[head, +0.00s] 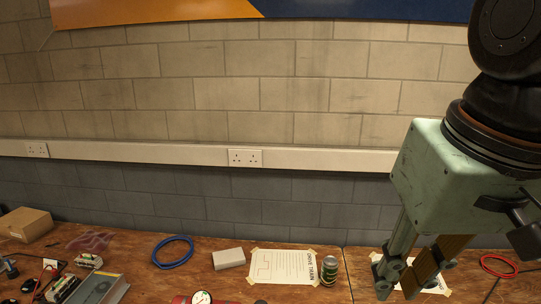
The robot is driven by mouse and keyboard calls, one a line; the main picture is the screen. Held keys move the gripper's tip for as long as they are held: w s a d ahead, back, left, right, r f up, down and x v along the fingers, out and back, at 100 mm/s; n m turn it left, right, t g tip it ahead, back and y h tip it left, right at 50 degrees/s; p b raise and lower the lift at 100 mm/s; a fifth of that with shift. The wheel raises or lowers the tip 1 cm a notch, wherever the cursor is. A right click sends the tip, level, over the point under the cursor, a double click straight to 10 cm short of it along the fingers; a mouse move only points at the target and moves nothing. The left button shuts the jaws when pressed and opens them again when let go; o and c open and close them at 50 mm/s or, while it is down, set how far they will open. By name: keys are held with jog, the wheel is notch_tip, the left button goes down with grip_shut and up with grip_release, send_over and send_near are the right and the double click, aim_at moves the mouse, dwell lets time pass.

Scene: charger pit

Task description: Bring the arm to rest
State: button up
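My gripper (412,282) hangs at the right of the head view, below a pale green housing (432,172) and the black wrist joints of my arm. The black parts on the right of the gripper run to the picture's edge, so the opening between the fingers does not show clearly. I see nothing held. A white sheet lies on the bench behind the fingers, partly hidden by them.
Electrical parts crowd the left. A socket rail (190,152) crosses the wall.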

jog(key=s+d+f, duration=0.2)
jog(key=s+d, duration=0.1)
jog(key=s, duration=0.3)
jog(key=shift+t+h, duration=0.3)
jog(key=shift+t, duration=0.1)
